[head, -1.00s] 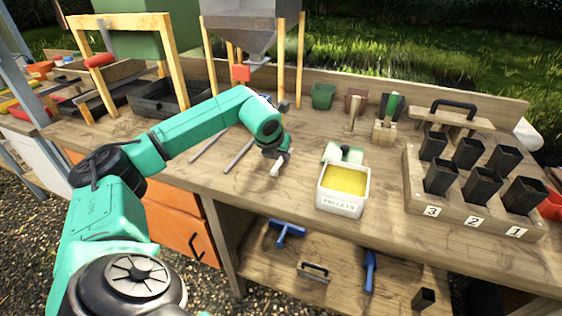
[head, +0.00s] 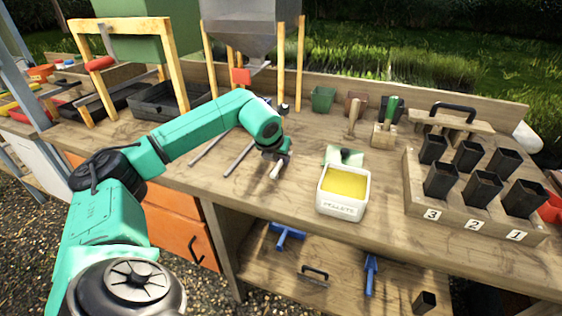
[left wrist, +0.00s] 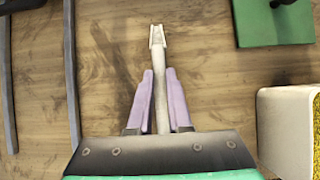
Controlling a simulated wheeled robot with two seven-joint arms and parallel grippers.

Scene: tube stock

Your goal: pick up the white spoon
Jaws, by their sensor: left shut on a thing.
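The white spoon (left wrist: 158,60) shows in the left wrist view as a pale, narrow piece lying lengthwise between the purple fingers. Its far end points away from my wrist. In the head view it is a small pale shape (head: 275,171) at the tip of my left gripper (head: 277,163). My left gripper, also in the left wrist view (left wrist: 160,100), is shut on the spoon, over the wooden bench top. I cannot tell whether the spoon touches the bench. The spoon's near part is hidden behind the gripper plate. My right gripper is not in view.
A white tub of yellow pellets (head: 341,203) stands just right of my left gripper. A green-based tool (head: 344,155) lies behind the tub. Two grey rails (head: 239,158) lie to the left. A wooden rack (head: 430,205) of black pots stands at the right.

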